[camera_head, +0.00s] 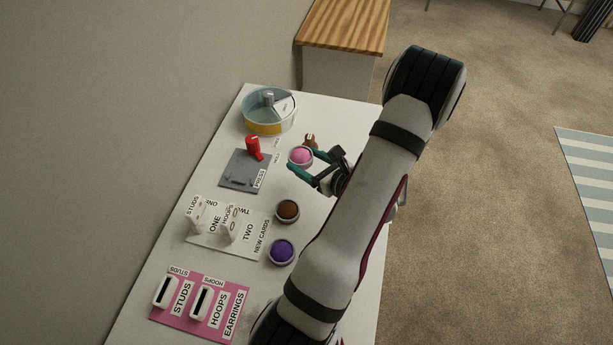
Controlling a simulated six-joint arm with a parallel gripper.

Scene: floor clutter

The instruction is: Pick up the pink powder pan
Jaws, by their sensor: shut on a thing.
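The pink powder pan (300,156) is a small round pan with a pale rim and pink fill. It is between the fingertips of my gripper (301,161), which is shut on it. The gripper's teal fingers reach in from the right, over the white table (332,112). I cannot tell whether the pan is lifted or still touches the table.
A small brown object (310,140) stands just behind the pan. A grey press with a red handle (253,148) is to the left, and a round divided tray (268,112) is at the back. Brown (288,210) and purple (282,251) pans lie nearer. Card stands (225,228) and a pink earring board (237,287) are front left.

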